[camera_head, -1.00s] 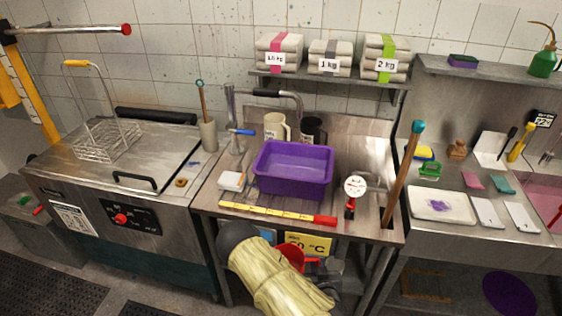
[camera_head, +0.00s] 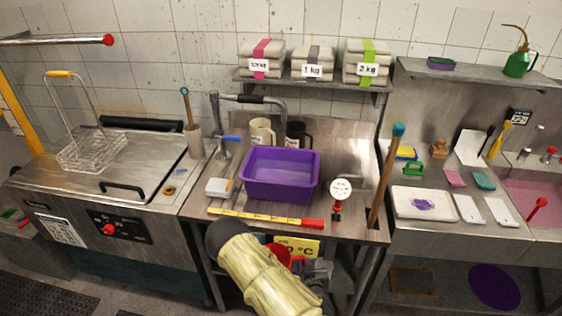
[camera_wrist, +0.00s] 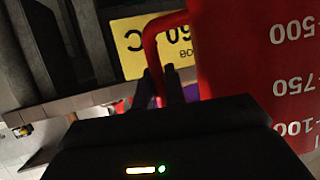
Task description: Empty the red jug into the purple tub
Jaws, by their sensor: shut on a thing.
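The purple tub (camera_head: 281,187) stands upright on the steel bench in the head view. The red jug (camera_head: 279,251) shows only in part there, below the bench's front edge and behind my arm. In the wrist view the jug (camera_wrist: 262,70) fills the right side, with white volume marks that read upside down. My gripper (camera_wrist: 165,88) is shut on the jug's red handle. The jug's mouth and contents are hidden.
A yellow temperature sign (camera_head: 297,246) hangs below the bench front. A yellow stick with a red end (camera_head: 265,218) lies along the front edge. A dial gauge (camera_head: 340,190) and a wooden pole (camera_head: 385,180) stand right of the tub. A tap (camera_head: 222,125) stands at its back left.

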